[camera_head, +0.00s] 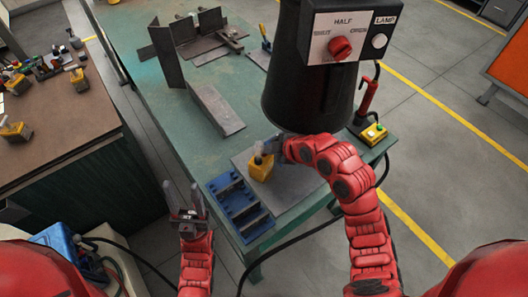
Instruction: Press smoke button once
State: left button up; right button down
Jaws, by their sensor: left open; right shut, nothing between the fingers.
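No label reading "smoke" shows. A white round button (379,41) marked LAMP is on the hood's panel. My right gripper (272,147) is shut and empty, beneath the hood's lower edge, close by a yellow block-like item (261,168) on a grey plate; whether they touch I cannot tell. My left gripper (186,203) is open and empty, left of the blue tray.
The black hood (303,105) carries a red knob (340,47) marked SHUT, HALF, OPEN. The blue tray (240,207) lies at the green table's (150,75) near edge. A brown table (55,125) with several tools is at left.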

aim_at(268, 156)
jog(key=shift+r, duration=0.85)
notch_tip(268, 156, up, 5)
jog(key=shift+r+p, duration=0.1)
jog(key=shift+p, duration=0.7)
jog(key=shift+s, duration=0.1)
dwell(0.4)
